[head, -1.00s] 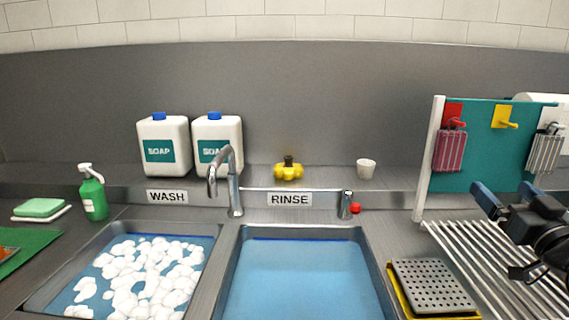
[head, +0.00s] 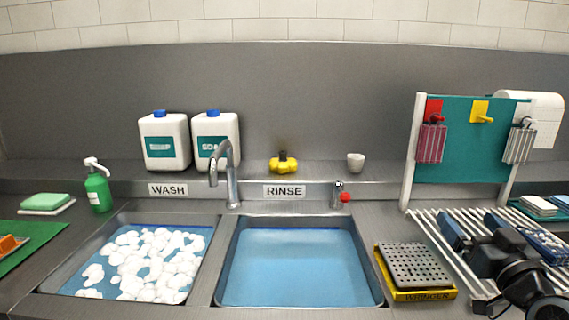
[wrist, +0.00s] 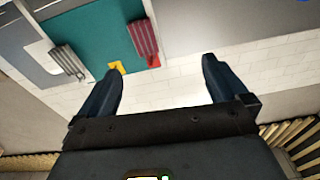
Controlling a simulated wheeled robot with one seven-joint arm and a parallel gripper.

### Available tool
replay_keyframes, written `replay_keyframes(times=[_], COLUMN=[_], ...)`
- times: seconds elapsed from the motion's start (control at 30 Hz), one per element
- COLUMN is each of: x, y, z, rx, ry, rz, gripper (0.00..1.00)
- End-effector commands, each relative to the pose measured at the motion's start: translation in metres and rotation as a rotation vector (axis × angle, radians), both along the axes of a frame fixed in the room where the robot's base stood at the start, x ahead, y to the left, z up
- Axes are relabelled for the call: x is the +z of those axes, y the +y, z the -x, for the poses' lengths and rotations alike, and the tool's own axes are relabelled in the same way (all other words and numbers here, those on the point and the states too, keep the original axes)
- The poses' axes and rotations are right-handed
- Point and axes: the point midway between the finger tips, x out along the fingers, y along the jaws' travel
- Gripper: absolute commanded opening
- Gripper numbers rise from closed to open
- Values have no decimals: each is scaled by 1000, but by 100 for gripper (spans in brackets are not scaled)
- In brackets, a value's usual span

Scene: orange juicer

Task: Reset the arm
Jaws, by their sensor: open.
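My gripper (head: 472,224) is at the right side of the head view, above the slatted drying rack (head: 428,228). Its two dark blue fingers are spread apart and point toward the back, with nothing between them. In the wrist view my gripper (wrist: 160,72) also shows open and empty. The teal board (wrist: 88,30) appears upside down beyond the fingers there, with a striped red cloth (wrist: 143,38) on a red hook and a striped grey cloth (wrist: 68,62). The rack surface under my arm is partly hidden.
The teal board (head: 468,150) stands behind the rack, with a white roll (head: 545,108) behind it. A perforated grey block on a yellow tray (head: 425,295) lies left of the rack. The rinse basin (head: 298,268), wash basin (head: 150,268) and faucet (head: 232,185) are farther left.

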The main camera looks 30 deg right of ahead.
Motion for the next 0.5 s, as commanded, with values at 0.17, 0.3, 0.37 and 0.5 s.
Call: replay_keyframes(times=[0.17, 0.3, 0.37, 0.5], x=[-35, -69, -83, -109], y=[43, 93, 117, 170], z=[1, 11, 19, 45], rx=[23, 51, 66, 111], ry=[36, 83, 106, 159], rz=[-49, -91, -105, -127], gripper=[100, 100, 100, 100])
